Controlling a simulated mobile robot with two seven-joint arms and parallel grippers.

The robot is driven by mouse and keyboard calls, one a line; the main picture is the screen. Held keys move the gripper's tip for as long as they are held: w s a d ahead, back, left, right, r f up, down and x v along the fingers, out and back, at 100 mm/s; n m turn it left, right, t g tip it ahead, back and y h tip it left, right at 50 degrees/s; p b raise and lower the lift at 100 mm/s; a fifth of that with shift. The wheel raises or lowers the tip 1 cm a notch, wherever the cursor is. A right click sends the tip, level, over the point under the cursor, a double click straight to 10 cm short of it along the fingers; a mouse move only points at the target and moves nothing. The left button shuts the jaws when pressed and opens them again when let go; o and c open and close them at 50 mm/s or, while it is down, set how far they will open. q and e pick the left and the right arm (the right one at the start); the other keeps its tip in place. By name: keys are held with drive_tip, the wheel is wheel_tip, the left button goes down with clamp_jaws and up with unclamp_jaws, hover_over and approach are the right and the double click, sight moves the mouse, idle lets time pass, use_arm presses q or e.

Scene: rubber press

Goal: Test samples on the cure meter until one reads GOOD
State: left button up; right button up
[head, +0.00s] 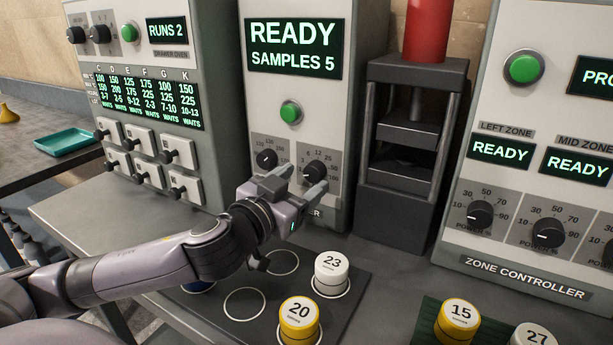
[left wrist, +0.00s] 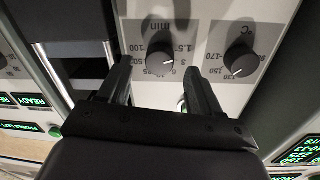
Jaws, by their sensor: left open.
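The cure meter (head: 293,85) stands at the centre back; its screen (head: 293,48) reads READY, SAMPLES 5. Below are a green button (head: 290,112), a left knob (head: 266,159) and a right knob (head: 314,172). My left gripper (head: 296,184) is open and empty in front of the right knob. In the left wrist view its fingers (left wrist: 158,84) point at the panel, with the min knob (left wrist: 155,57) between them and the °C knob (left wrist: 240,63) to the right; contact cannot be told. White sample 23 (head: 331,280) and yellow sample 20 (head: 299,328) stand on a dark mat (head: 352,282). My right gripper is not in view.
A press (head: 411,135) with a red cylinder stands right of the meter. The zone controller (head: 523,263) is at right, its zones READY. Yellow sample 15 (head: 458,320) and white sample 27 (head: 533,336) are front right. A drawer oven (head: 140,90) and teal tray (head: 66,141) are left.

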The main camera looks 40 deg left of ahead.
sight(314, 172)
use_arm(q)
drive_tip(key=shift+w+r, duration=0.1)
drive_tip(key=shift+w, duration=1.1)
drive_tip(key=c, duration=1)
drive_tip(key=shift+c, duration=0.2)
